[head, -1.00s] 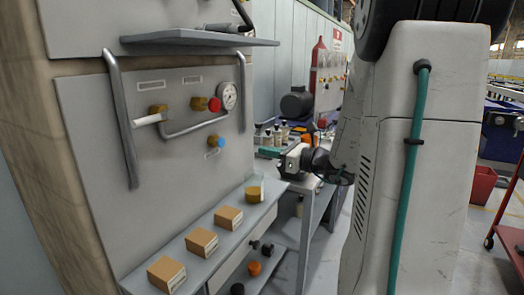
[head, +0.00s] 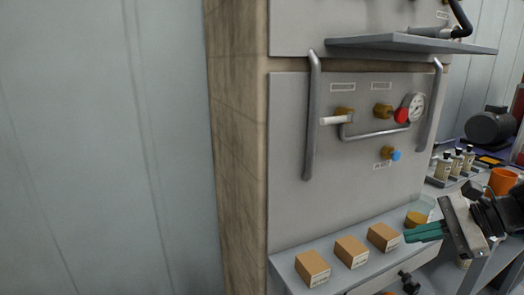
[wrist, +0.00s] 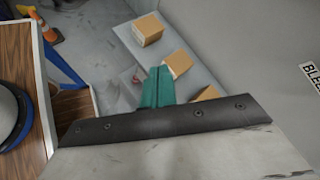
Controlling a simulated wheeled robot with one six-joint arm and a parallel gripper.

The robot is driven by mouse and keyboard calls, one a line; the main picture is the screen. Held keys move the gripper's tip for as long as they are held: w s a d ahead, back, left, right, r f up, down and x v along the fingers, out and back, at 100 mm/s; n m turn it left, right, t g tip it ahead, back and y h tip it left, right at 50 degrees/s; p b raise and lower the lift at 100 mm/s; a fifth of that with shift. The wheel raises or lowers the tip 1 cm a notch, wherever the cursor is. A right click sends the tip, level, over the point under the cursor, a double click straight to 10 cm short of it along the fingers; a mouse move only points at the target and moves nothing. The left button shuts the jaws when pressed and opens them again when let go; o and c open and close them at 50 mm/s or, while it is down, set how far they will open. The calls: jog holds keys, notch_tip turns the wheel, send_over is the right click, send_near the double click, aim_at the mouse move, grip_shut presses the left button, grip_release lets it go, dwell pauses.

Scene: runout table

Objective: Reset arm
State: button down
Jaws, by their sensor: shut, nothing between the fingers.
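My gripper (head: 418,234) is at the right of the head view. Its teal fingers are together and empty, pointing left in front of the right end of the panel's lower shelf. In the wrist view the shut fingers (wrist: 152,80) show at the centre, with cardboard boxes of the shelf beyond them. Contact with the shelf or the boxes cannot be told. Most of my arm is cut off by the right edge of the head view.
The lower shelf (head: 300,275) bears several cardboard boxes (head: 351,251) and a yellow round item (head: 416,218). An orange mug (head: 502,181) and bottles (head: 457,162) stand at right. A plain wall fills the left.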

jog(key=s+a+r+n+g+h, duration=0.1)
jog(key=s+a+n+g+h, duration=0.1)
jog(key=s+a+n+h, duration=0.2)
jog(key=s+a+r+n+g+h, duration=0.1)
jog(key=s+n+h, duration=0.4)
jog(key=s+n, duration=0.6)
jog(key=shift+a+r+n+g+h, duration=0.35)
jog(key=shift+a+n+g, duration=0.35)
jog(key=shift+a+n, duration=0.65)
